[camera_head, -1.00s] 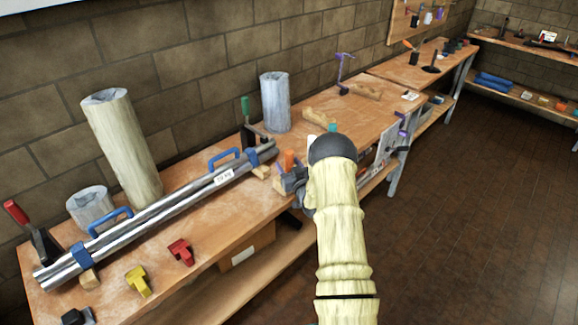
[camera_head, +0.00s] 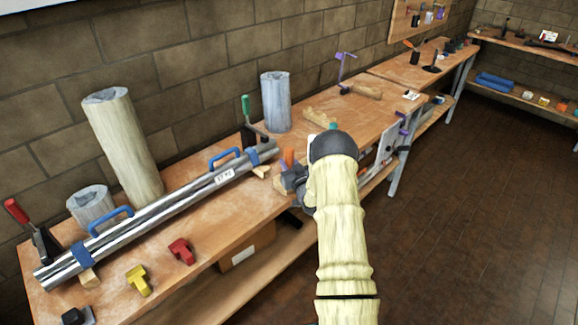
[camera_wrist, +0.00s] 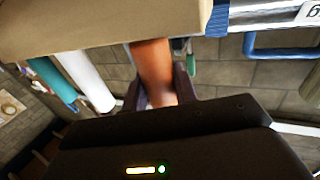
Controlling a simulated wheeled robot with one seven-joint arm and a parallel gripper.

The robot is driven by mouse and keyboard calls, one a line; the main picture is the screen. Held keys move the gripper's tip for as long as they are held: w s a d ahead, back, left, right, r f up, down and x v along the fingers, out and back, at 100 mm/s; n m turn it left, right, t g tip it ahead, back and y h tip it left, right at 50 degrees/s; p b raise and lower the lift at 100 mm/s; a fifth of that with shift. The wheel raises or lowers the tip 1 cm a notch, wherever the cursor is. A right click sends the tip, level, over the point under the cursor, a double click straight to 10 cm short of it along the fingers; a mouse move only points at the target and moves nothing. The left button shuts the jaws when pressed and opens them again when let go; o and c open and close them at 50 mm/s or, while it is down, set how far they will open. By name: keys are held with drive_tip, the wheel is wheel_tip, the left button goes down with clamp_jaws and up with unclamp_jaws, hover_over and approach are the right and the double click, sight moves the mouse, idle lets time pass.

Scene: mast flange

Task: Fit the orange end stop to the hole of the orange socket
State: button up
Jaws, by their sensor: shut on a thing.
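My gripper (camera_wrist: 158,88) is shut on an orange piece, taken to be the orange end stop (camera_wrist: 152,68), which stands between its two dark fingers in the wrist view. In the head view my gripper (camera_head: 294,180) is over the bench's front edge, near the right end of the metal tubes, with the orange piece (camera_head: 289,157) showing just above it. My arm hides part of the bench there. I cannot make out the orange socket or its hole in either view. A tan surface fills the top left of the wrist view.
Metal tubes (camera_head: 165,212) with blue handles lie along the bench (camera_head: 215,222). Yellow (camera_head: 138,280) and red (camera_head: 181,251) pieces lie in front of them. A green-handled clamp (camera_head: 247,120) and grey cylinder (camera_head: 276,102) stand behind. The floor on the right is clear.

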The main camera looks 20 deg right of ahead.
sight(289, 149)
wheel_tip(289, 149, up, 9)
drive_tip(key=shift+r+b, duration=0.2)
drive_tip(key=shift+b, duration=0.7)
drive_tip(key=shift+s, duration=0.15)
